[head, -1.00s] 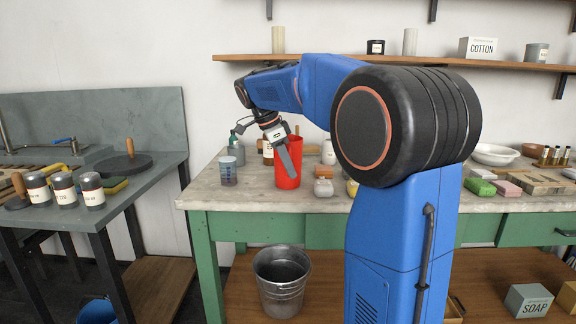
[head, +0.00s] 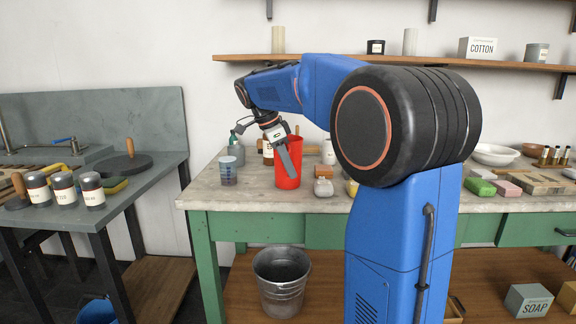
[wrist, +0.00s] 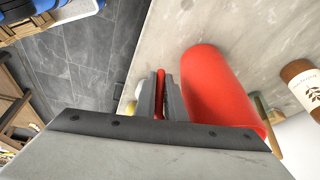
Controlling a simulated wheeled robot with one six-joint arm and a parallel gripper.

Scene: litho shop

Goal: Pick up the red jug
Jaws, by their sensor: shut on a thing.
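The red jug (head: 291,172) stands upright on the pale worktop of the green bench in the head view. It also shows large in the wrist view (wrist: 217,95), with the worktop behind it. My gripper (head: 287,167) is in front of the jug in the head view, pointing down. In the wrist view my gripper (wrist: 160,98) has its two grey fingers close together on a thin red strip, which looks like the jug's handle. The jug's body is beside the fingers. The jug's base looks to be on the worktop; a small lift cannot be told.
A grey measuring cup (head: 228,171) stands left of the jug. A small pale block-like thing (head: 323,188) and a labelled bottle (head: 268,153) are close by. A metal bucket (head: 281,281) stands on the lower shelf. The worktop (head: 206,190) is bare at its front left corner.

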